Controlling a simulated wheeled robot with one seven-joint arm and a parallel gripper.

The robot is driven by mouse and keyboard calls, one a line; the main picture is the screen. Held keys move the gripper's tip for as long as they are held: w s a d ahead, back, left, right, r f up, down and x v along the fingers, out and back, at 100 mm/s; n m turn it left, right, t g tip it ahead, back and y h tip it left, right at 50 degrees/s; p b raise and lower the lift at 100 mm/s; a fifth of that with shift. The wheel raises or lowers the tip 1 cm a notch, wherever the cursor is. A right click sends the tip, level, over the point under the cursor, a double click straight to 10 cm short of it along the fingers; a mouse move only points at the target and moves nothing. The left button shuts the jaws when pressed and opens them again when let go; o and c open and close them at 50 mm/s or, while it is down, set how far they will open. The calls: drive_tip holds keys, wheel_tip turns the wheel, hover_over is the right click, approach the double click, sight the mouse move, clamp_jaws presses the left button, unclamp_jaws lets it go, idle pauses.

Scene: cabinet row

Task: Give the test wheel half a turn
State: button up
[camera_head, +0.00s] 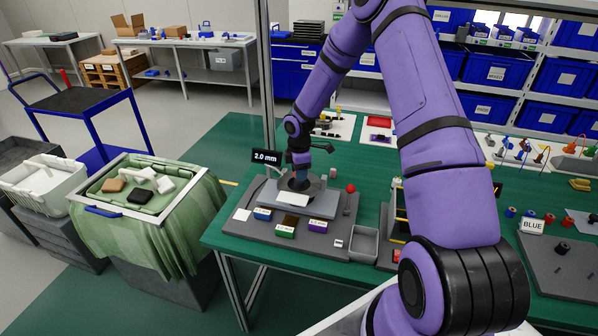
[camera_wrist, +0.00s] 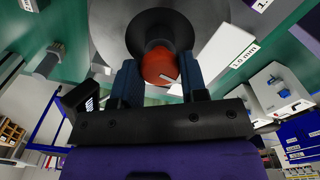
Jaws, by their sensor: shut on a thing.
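In the head view, my gripper (camera_head: 300,160) points down over the dark wheel (camera_head: 299,184) on a grey stand (camera_head: 322,206).
Labelled blue (camera_head: 263,214), green (camera_head: 286,227) and purple (camera_head: 318,225) blocks lie in front of the stand. A red ball-shaped knob (camera_head: 350,187) is to its right. An empty grey tray (camera_head: 364,243) stands nearby. A cloth-draped bin (camera_head: 150,205) is left of the green table.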

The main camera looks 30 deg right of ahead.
drive_tip(key=shift+n, duration=1.2)
drive_tip(key=shift+r, duration=0.1)
drive_tip(key=o, duration=0.9)
wheel_tip(320, 180, up, 11)
drive_tip(key=shift+f, duration=0.15)
